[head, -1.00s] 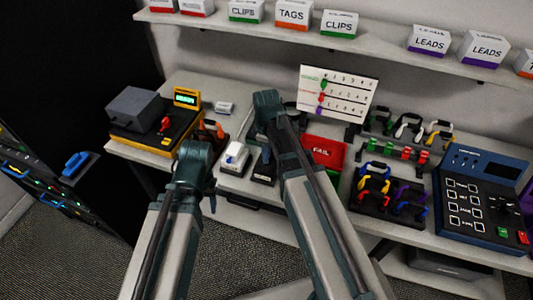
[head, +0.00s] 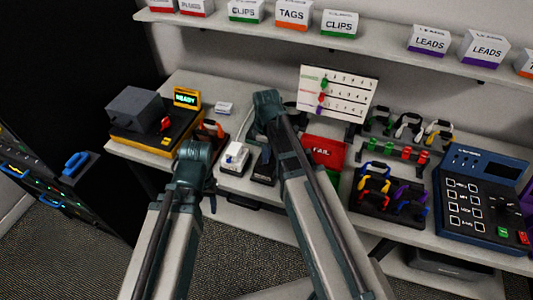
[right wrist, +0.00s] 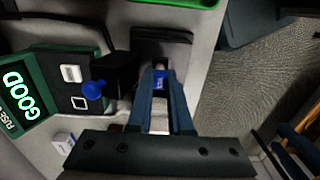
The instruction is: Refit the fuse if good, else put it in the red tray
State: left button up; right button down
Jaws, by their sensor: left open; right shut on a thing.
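My right gripper (right wrist: 160,92) is shut on a small fuse (right wrist: 160,80) with a blue band and a pale metal end, seen in the right wrist view. The fuse is at the near edge of a black block (right wrist: 162,46); I cannot tell whether it touches it. A green fuse tester (right wrist: 40,92) at the left of that view reads GOOD. The red tray (head: 325,150), marked FAIL, stands right of my right arm in the head view. My left gripper (head: 211,190) is open at the bench's front edge, mostly hidden by its own arm.
A yellow-and-black unit (head: 160,132) with a READY display is at the bench's left. A small white device (head: 234,157) lies between my arms. Racks of coloured leads (head: 390,192) and a dark blue keypad unit (head: 480,195) fill the right. A shelf (head: 375,40) with boxes runs above.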

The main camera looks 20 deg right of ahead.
jog(key=shift+f+b, duration=0.95)
dwell(1.1)
jog(key=shift+c, duration=2.1)
grip_release()
jog(key=shift+r, duration=0.1)
jog(key=shift+w, duration=0.1)
jog(key=shift+c, duration=0.3)
jog(key=shift+r, duration=0.1)
